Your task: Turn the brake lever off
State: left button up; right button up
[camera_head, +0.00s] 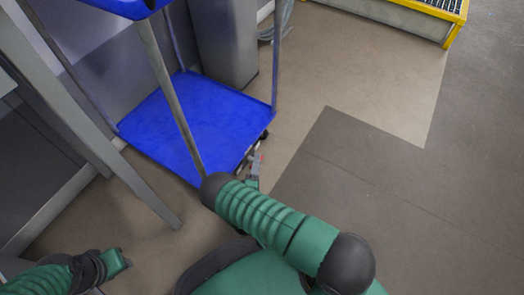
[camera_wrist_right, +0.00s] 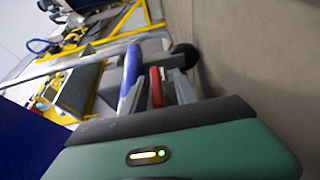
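A blue cart (camera_head: 205,118) stands left of centre in the head view; its blue edge (camera_wrist_right: 132,64) shows in the wrist view. A small red brake lever (camera_wrist_right: 155,86) sits low by a dark wheel (camera_wrist_right: 186,56) at the cart's corner. My right gripper (camera_head: 256,168) is down at that corner. In the wrist view its grey fingers (camera_wrist_right: 158,80) are apart, with the red lever between them; contact cannot be told. My left gripper (camera_head: 119,262) is at the lower left, away from the cart, its fingers unclear.
Grey metal posts (camera_head: 110,130) stand left of the cart. A grey cabinet (camera_head: 222,45) is behind it. A yellow-edged platform (camera_head: 440,22) is at the top right. The floor (camera_head: 400,190) right of the cart is clear.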

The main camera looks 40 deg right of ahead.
jog(key=shift+w+d, duration=0.1)
jog(key=shift+w, duration=0.05)
jog(key=shift+r, duration=0.3)
jog(key=shift+c, duration=0.2)
jog(key=shift+f, duration=0.15)
grip_shut()
